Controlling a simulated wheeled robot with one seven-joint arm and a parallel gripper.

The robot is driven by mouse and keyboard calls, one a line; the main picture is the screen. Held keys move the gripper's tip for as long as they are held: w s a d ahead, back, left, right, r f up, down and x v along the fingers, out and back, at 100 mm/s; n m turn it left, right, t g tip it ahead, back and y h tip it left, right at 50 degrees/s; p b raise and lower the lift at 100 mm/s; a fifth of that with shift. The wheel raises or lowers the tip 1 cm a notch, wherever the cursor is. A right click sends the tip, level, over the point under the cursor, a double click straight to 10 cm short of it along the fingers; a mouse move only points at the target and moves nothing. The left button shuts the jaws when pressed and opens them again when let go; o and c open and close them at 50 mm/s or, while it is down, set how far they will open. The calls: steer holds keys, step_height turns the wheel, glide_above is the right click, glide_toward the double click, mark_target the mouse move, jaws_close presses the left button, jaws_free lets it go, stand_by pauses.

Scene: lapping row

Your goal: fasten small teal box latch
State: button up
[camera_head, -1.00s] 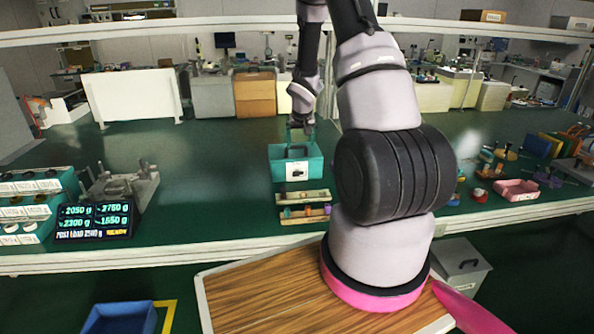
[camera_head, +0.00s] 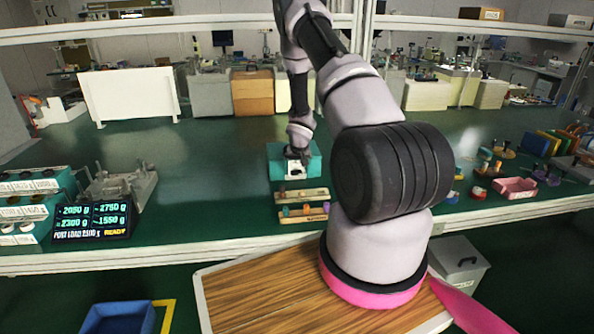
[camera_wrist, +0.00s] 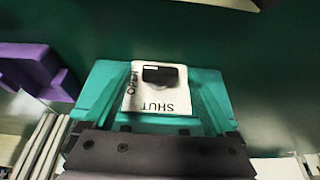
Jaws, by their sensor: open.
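The small teal box (camera_head: 276,170) stands on the green bench, left of my arm's dark joint. Its white label and latch face the front, partly covered by my gripper (camera_head: 298,158). In the wrist view the teal box (camera_wrist: 98,92) shows a white label (camera_wrist: 133,98) with "OPEN" at the left and "SHUT" at the bottom. The black latch (camera_wrist: 160,74) lies across the label's upper part, above "SHUT". My gripper (camera_wrist: 155,135) is open at the bottom of the wrist view, close to the box. Contact with the latch is not visible.
Two wooden trays (camera_head: 302,195) with small parts lie just in front of the box. A purple block (camera_wrist: 35,70) is at the left of the wrist view. A display (camera_head: 92,220) and a grey fixture (camera_head: 120,188) stand further left. The bench between is clear.

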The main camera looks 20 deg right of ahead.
mark_target(292, 174)
steer(key=shift+f, duration=0.1)
steer(key=c, duration=1.4)
steer(key=shift+a, duration=0.15)
steer(key=h, duration=0.1)
steer(key=a+h, duration=0.1)
steer(key=h, duration=0.1)
steer(key=shift+w+f+n+g, duration=0.1)
steer(key=shift+w+n+g, duration=0.1)
steer(key=shift+n+g, duration=0.2)
steer(key=h, duration=0.3)
steer(key=n+h, duration=0.1)
steer(key=shift+w+a+f+g, duration=0.1)
steer(key=shift+a+f+g, duration=0.15)
steer(key=shift+g, duration=0.15)
steer(key=h, duration=0.3)
steer(key=n+h, duration=0.1)
steer(key=shift+a+f+g+h, duration=0.25)
steer(key=shift+f+g+h, duration=0.05)
steer(key=shift+f, duration=0.1)
steer(key=shift+a+f+n+h, duration=0.1)
steer(key=shift+f+n+h, duration=0.15)
steer(key=shift+h, duration=0.6)
steer(key=shift+f+n+h, duration=0.15)
steer(key=shift+n+h, duration=0.1)
steer(key=shift+h, duration=0.6)
